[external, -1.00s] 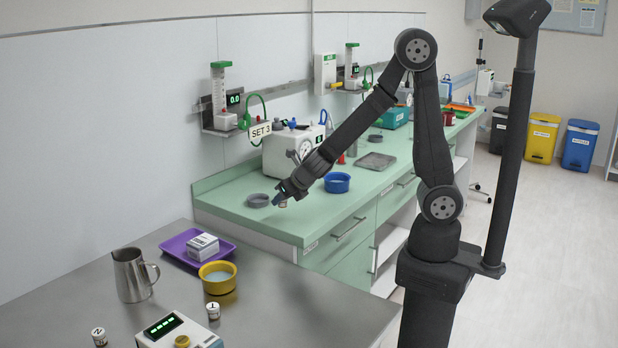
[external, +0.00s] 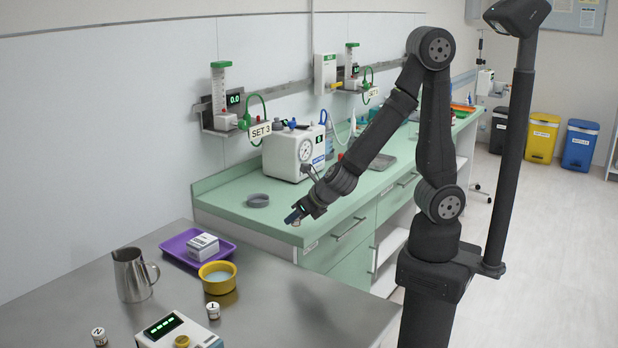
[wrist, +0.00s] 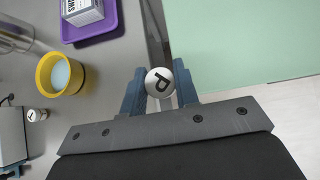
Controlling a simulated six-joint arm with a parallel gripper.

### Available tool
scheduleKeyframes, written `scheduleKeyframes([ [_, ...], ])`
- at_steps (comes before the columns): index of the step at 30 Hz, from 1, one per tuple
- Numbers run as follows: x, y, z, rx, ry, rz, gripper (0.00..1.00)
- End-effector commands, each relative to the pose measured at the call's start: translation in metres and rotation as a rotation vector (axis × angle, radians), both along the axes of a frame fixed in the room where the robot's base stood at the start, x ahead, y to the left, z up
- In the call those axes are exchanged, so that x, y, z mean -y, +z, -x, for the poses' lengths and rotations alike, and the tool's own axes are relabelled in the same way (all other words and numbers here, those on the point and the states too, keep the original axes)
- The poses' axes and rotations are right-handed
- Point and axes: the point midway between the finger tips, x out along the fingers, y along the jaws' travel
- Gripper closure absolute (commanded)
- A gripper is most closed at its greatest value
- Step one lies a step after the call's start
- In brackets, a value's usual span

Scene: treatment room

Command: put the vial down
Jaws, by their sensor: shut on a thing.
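My gripper (external: 298,214) is shut on a small vial (wrist: 160,82) with a white, letter-marked cap, seen from above between the two blue fingers in the wrist view. In the external view the vial is tiny and mostly hidden by the fingers. The gripper is in the air near the front edge of the green counter (external: 232,212), by its near corner. In the wrist view, the counter edge and the steel table lie below the vial. Two other white-capped vials, marked 1 (external: 213,311) and 2 (external: 99,336), stand on the steel table (external: 290,305).
A yellow bowl (external: 217,277), purple tray (external: 176,246) with a white box (external: 202,246), steel jug (external: 132,274) and display device (external: 172,333) occupy the steel table. Its right part is clear. A grey round dish (external: 258,200) and gauge unit (external: 294,150) are on the counter.

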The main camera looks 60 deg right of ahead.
Motion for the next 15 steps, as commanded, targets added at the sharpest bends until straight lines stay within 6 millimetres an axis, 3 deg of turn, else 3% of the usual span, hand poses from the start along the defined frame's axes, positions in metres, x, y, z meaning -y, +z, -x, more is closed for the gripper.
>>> scheduleKeyframes([
  [15,-0.089,-0.056,0.020,0.000,0.004,0.004,0.97],
])
